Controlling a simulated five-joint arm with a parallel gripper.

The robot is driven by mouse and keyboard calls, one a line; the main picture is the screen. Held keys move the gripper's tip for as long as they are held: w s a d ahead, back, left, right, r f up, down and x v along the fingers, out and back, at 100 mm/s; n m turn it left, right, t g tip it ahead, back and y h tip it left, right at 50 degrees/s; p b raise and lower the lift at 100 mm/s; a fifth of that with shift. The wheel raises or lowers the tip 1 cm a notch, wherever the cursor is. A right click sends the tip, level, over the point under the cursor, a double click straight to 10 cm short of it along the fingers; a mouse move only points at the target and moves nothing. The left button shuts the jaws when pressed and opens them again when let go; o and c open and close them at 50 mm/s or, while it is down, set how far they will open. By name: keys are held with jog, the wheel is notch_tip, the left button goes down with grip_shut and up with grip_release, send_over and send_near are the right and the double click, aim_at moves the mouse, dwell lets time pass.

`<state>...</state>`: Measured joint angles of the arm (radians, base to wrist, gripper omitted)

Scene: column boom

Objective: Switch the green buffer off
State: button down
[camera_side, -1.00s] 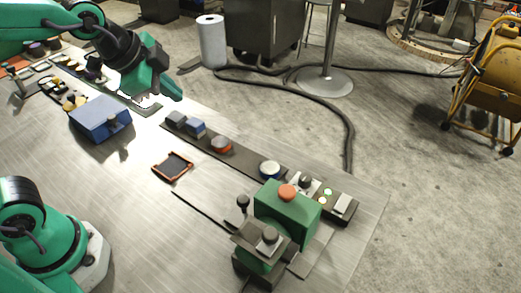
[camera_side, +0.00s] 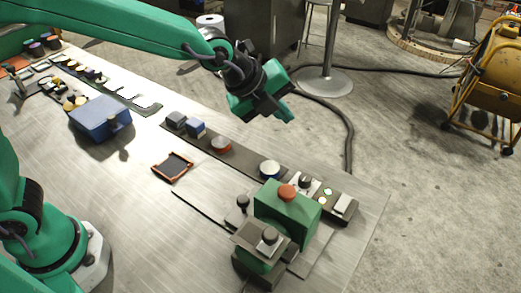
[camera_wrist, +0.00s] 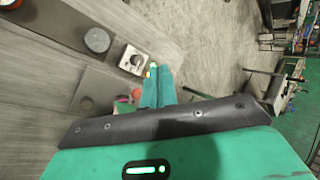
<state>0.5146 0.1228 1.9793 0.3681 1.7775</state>
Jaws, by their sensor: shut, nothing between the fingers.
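The green buffer (camera_side: 285,212) is a green box-shaped machine near the front right of the bench, with an orange-red button (camera_side: 287,192) on top. Behind it, a dark strip carries a white plate with a black knob (camera_side: 304,181), lit green lamps (camera_side: 327,192) and a pale rocker-like piece (camera_side: 343,203). My gripper (camera_side: 288,113) is shut and empty, in the air above and behind the strip, apart from the buffer. In the wrist view my closed green fingers (camera_wrist: 157,86) point toward a white plate with a dark round knob (camera_wrist: 132,60).
A blue box (camera_side: 100,117) and an orange-rimmed tray (camera_side: 172,167) lie on the bench. A metal post (camera_side: 327,77) stands on the floor behind.

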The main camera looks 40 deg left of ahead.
aim_at(340, 205)
jog(key=d+f+m+h, duration=0.1)
jog(key=d+f+m, duration=0.3)
jog(key=d, duration=0.3)
jog(key=w+d+f+m+h, duration=0.1)
jog(key=d+f+m, duration=0.3)
jog(key=d+m, duration=0.3)
jog(key=shift+d, duration=0.8)
jog(key=shift+w+f, duration=0.35)
jog(key=shift+f, duration=1.2)
jog(key=shift+w+f, duration=0.2)
jog(key=shift+f, duration=1.25)
jog(key=shift+w+f, duration=0.2)
jog(key=shift+f, duration=1.85)
jog(key=shift+r, duration=0.15)
jog(key=shift+s+r, duration=0.1)
jog(key=shift+r, duration=0.35)
jog(key=shift+s+r, duration=0.2)
jog(key=shift+r, duration=1.05)
jog(key=shift+s+r, duration=0.15)
jog(key=shift+r, duration=1.05)
